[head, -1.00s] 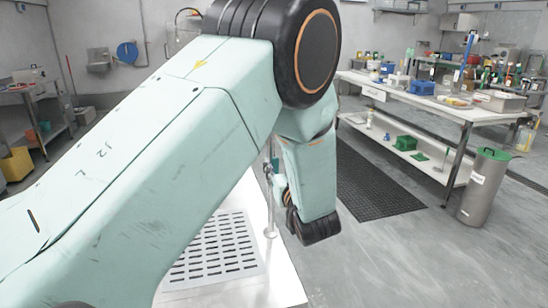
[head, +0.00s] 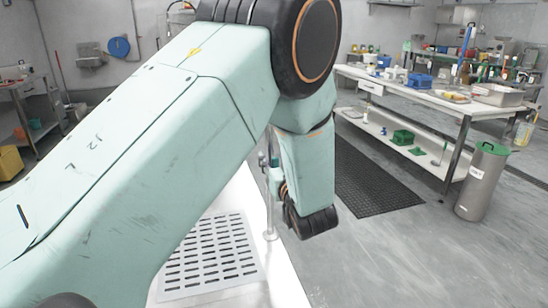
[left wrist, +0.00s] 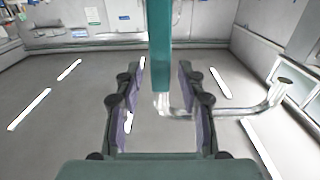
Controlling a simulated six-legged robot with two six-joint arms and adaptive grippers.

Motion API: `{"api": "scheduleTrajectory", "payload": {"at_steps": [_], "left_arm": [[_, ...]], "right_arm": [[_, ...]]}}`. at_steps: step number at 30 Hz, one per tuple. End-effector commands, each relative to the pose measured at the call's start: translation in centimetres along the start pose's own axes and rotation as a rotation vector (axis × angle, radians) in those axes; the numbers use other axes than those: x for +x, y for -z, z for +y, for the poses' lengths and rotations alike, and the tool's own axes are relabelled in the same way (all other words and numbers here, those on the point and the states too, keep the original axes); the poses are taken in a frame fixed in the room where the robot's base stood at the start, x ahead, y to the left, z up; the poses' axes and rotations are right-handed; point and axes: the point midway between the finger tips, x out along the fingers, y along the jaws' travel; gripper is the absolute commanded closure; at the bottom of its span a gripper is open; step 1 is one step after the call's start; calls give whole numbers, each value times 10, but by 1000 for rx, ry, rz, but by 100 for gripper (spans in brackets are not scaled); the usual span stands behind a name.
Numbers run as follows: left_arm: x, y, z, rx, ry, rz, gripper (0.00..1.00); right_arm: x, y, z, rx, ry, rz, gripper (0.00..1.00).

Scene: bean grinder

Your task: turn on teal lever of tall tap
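In the left wrist view a teal lever (left wrist: 160,45) comes down from the top edge, between the two dark fingers of my left gripper (left wrist: 161,75). The fingers are apart, with a visible gap on each side of the lever. The chrome tap pipe (left wrist: 225,112) curves away to the right behind the right finger. In the head view my left arm covers most of the tap. Only a slim chrome post (head: 269,215) and a small teal part (head: 275,173) show beside the forearm. The gripper's fingers are hidden there. My right gripper is not in view.
A white counter with a slotted drain plate (head: 212,255) lies below my arm. A steel bin with a green lid (head: 480,185) stands on the right. A cluttered white bench (head: 420,95) is behind it, with a black floor mat (head: 372,185) in front.

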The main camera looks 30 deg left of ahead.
Motion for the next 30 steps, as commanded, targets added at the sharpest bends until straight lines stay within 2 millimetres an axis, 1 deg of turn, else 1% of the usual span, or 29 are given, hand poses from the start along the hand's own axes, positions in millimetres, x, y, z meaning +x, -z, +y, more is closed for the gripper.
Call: {"api": "scheduleTrajectory", "payload": {"at_steps": [8,22,30], "left_arm": [[-2,0,0,0,0,1,60],[-1,0,0,0,0,1,100],[0,1,0,1,-1,3,100]], "right_arm": [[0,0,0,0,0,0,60],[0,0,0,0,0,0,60],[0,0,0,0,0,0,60]]}}
